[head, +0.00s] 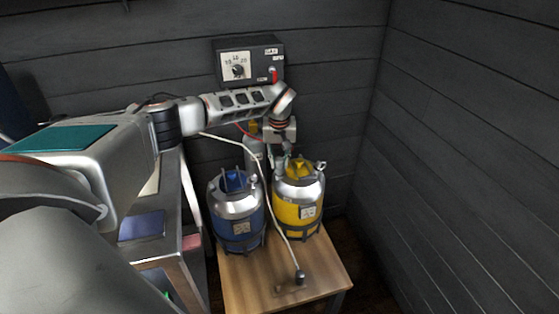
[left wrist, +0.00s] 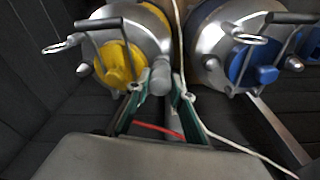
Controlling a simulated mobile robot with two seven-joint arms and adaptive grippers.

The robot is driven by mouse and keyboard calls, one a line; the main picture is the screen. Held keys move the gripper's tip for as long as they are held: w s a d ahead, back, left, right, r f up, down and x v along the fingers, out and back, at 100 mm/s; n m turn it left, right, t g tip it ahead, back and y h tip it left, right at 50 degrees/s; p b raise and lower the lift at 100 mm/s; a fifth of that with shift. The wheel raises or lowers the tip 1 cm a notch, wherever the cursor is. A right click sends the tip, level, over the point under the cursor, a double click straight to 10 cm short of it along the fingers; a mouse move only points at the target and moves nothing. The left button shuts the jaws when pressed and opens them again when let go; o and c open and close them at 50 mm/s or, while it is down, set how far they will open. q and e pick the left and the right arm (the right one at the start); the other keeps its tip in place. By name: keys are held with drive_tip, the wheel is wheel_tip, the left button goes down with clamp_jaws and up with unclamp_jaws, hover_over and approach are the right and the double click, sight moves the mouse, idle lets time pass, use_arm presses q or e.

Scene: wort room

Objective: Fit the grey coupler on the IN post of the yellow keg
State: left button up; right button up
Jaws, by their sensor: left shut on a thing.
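The yellow keg (head: 285,212) stands upright on the wooden table, with a steel top and a handle; its top also shows in the left wrist view (left wrist: 118,64). My left gripper (head: 283,153) is over the left rear of its top. In the left wrist view its green-sided fingers (left wrist: 160,97) are shut on the grey coupler (left wrist: 160,77), a small rounded cylinder beside the yellow keg's top. I cannot tell whether the coupler touches a post; its lower end and any IN marking are not readable. My right gripper is not in view.
A blue keg (head: 238,228) stands close to the left of the yellow one. A pale hose (head: 268,205) runs between them to a black fitting (head: 299,277) at the front of the wooden table (head: 247,278). A dark control box (head: 258,63) is on the back wall.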

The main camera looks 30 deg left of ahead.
use_arm(q)
drive_tip(key=shift+f, duration=0.45)
idle(0.3)
idle(0.8)
drive_tip(key=o, duration=1.7)
drive_tip(key=shift+o, duration=0.2)
drive_tip(key=shift+r+p, duration=2.35)
drive_tip(key=shift+r, duration=0.5)
drive_tip(key=shift+r+p, duration=0.65)
drive_tip(key=shift+p, duration=0.3)
